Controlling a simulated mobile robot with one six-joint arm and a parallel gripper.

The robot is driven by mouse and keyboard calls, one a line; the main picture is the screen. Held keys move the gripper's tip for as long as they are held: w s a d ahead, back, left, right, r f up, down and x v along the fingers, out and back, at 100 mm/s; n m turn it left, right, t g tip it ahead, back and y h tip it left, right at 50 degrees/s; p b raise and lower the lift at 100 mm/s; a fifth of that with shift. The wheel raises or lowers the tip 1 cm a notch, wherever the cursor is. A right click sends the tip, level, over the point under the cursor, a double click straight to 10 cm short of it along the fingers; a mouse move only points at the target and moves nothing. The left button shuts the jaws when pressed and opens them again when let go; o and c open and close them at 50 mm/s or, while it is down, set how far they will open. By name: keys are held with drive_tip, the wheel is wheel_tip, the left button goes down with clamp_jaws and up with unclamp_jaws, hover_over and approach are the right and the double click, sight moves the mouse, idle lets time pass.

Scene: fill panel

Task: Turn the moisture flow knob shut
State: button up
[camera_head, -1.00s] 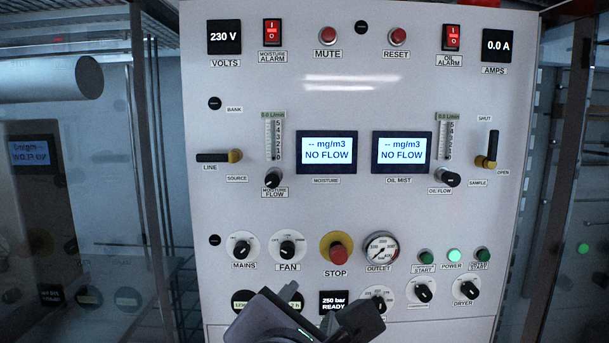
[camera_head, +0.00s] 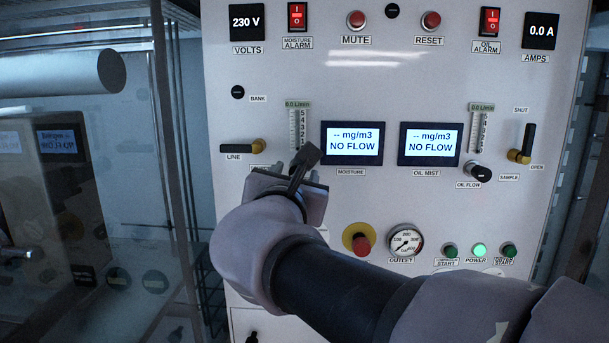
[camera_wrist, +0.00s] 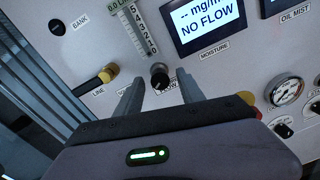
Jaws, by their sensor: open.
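The moisture flow knob (camera_wrist: 159,75) is a black knob below the left flow gauge; in the wrist view it sits between and just beyond the fingertips of my gripper (camera_wrist: 157,84). My gripper is open, with one finger on each side of the knob and nothing held. In the head view my gripper (camera_head: 298,168) and arm hide the knob and its label. The moisture flow gauge (camera_head: 297,128) reads 0.0 L/min, and the moisture display (camera_head: 352,143) shows "-- mg/m3 NO FLOW".
The line valve handle (camera_head: 243,147) is left of my gripper. The oil flow knob (camera_head: 477,171), the sample valve (camera_head: 524,145) and the red stop button (camera_head: 361,244) are also on the panel. A glass enclosure stands at the left.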

drive_tip(key=shift+w, duration=0.25)
clamp_jaws()
drive_tip(key=shift+b, duration=0.35)
drive_tip(key=m+b, duration=1.8)
drive_tip(key=m, duration=0.5)
drive_tip(key=shift+r+y, duration=0.1)
drive_tip(key=shift+y, duration=0.3)
drive_tip(key=shift+m, duration=0.4)
